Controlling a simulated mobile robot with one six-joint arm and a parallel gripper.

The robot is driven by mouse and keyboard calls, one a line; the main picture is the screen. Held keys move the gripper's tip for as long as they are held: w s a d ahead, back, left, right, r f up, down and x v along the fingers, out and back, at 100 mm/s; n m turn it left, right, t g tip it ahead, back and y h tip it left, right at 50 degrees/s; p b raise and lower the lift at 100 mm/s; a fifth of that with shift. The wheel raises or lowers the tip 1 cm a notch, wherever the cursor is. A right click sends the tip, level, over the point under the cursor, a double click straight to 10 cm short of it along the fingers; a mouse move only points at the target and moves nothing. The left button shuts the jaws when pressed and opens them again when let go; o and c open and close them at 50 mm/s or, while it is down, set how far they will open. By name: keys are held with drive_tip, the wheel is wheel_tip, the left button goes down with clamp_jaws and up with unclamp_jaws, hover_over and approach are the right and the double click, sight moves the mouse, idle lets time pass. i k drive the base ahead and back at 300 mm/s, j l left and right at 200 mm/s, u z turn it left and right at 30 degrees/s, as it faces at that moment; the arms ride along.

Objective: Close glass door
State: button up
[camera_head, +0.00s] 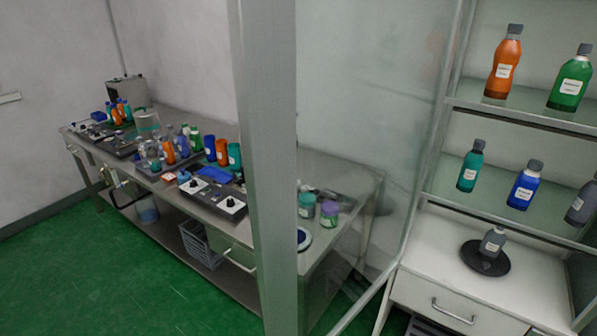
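The glass door (375,110) stands open in the camera_head view. Its wide grey metal frame edge (266,150) runs from top to bottom near the middle, close to the camera. The clear pane reaches back to the right, toward the cabinet (445,125). The cabinet front is uncovered, and its shelves show directly. My gripper is not in view, so its place relative to the door cannot be seen.
Bottles, including an orange one (503,65) and a blue one (525,187), stand on the glass shelves. A black disc (485,258) holds a grey bottle below. A cluttered metal bench (190,203) stands left and behind the door. Green floor (95,265) is clear at front left.

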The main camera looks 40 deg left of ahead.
sight(262, 32)
drive_tip(key=k+j, duration=0.1)
drive_tip(key=j, duration=0.4)
drive_tip(key=j+z, duration=0.1)
drive_tip(key=j, duration=0.4)
drive_tip(key=k+j+z, duration=0.1)
drive_tip(key=j, duration=0.35)
drive_tip(key=k+j, duration=0.15)
drive_tip(key=j, duration=0.35)
drive_tip(key=k+j+z, duration=0.1)
drive_tip(key=j, duration=0.35)
